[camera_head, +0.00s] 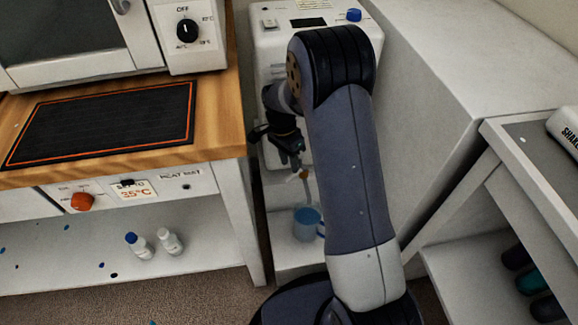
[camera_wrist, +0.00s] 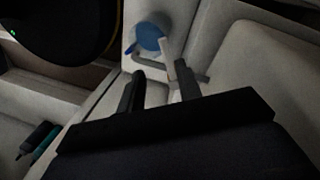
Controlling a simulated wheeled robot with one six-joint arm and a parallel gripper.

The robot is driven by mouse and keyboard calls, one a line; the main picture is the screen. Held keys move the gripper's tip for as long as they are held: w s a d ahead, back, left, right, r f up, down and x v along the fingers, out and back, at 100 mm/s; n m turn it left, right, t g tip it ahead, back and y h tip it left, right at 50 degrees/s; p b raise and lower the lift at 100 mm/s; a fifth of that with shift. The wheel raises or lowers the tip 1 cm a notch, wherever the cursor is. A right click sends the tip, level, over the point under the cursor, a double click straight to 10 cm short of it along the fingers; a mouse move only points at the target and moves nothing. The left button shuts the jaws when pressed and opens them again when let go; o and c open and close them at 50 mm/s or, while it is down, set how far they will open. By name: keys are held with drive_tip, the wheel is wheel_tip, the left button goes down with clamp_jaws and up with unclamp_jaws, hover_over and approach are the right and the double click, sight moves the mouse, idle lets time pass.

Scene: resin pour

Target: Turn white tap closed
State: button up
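The white tap is on the front of a white dispenser (camera_head: 270,45), above a blue cup (camera_head: 308,226). In the wrist view, its pale lever (camera_wrist: 167,52) stands at the fingertips, close to the right finger; I cannot tell if they touch. In the head view only a small part of the tap (camera_head: 304,174) shows below my gripper (camera_head: 292,158). My gripper (camera_wrist: 160,70) is open, with a clear gap between its fingers. The cup (camera_wrist: 149,36) holds something blue. My arm hides much of the dispenser front.
A wooden-topped bench (camera_head: 218,120) with a black heat mat (camera_head: 105,122) stands at the left. Two small bottles (camera_head: 140,245) are on its lower shelf. A large white cabinet wall (camera_head: 450,60) and a grey-topped stand (camera_head: 535,160) close off the right side.

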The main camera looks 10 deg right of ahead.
wheel_tip(320, 180, up, 5)
drive_tip(key=shift+r+p, duration=0.1)
drive_tip(key=shift+p, duration=0.3)
drive_tip(key=shift+c, duration=0.2)
drive_tip(key=shift+d, duration=0.2)
drive_tip(key=shift+c, duration=0.8)
drive_tip(key=d+f, duration=0.1)
drive_tip(key=d, duration=0.1)
drive_tip(key=d+f+t+h, duration=0.1)
drive_tip(key=d, duration=0.2)
drive_tip(key=d+f+t+p, duration=0.1)
drive_tip(key=d, duration=0.1)
drive_tip(key=shift+d+m, duration=0.3)
clamp_jaws()
drive_tip(key=s+d+f+t, duration=0.2)
drive_tip(key=d+t, duration=0.1)
drive_tip(key=d, duration=0.3)
drive_tip(key=s+a+r+t+y+p, duration=0.35)
drive_tip(key=s+a+y, duration=0.3)
drive_tip(key=s, duration=0.35)
drive_tip(key=w+r+b+x, duration=0.1)
drive_tip(key=b+x, duration=0.6)
drive_tip(key=x, duration=0.6)
drive_tip(key=shift+w+a+t, duration=0.3)
drive_tip(key=shift+w+t, duration=0.05)
drive_tip(key=shift+w, duration=0.1)
